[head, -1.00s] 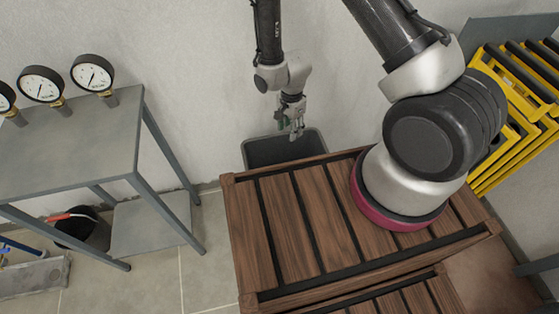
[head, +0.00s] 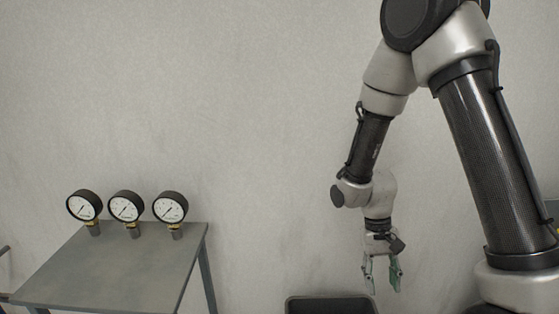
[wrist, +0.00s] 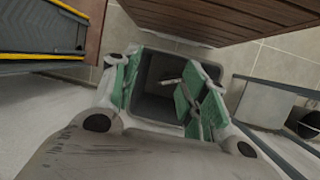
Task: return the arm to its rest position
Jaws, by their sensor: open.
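My gripper (head: 383,288) hangs pointing down in the head view, above the dark bin (head: 332,305) and a little to its right. Its two fingers, with green pads, are apart and nothing shows between them. In the wrist view the gripper (wrist: 155,85) is open, with the dark grey bin (wrist: 150,106) below and beyond its fingers. A small grey piece shows beside the right finger there; I cannot tell what it is. My arm is bent, with its elbow high at the top of the head view.
A grey metal table (head: 110,268) stands at the left against the wall with three pressure gauges (head: 126,207) on it. In the wrist view a brown slatted wooden surface (wrist: 215,18) is at the top and a yellow-edged frame (wrist: 45,55) at the left. The wall around the arm is bare.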

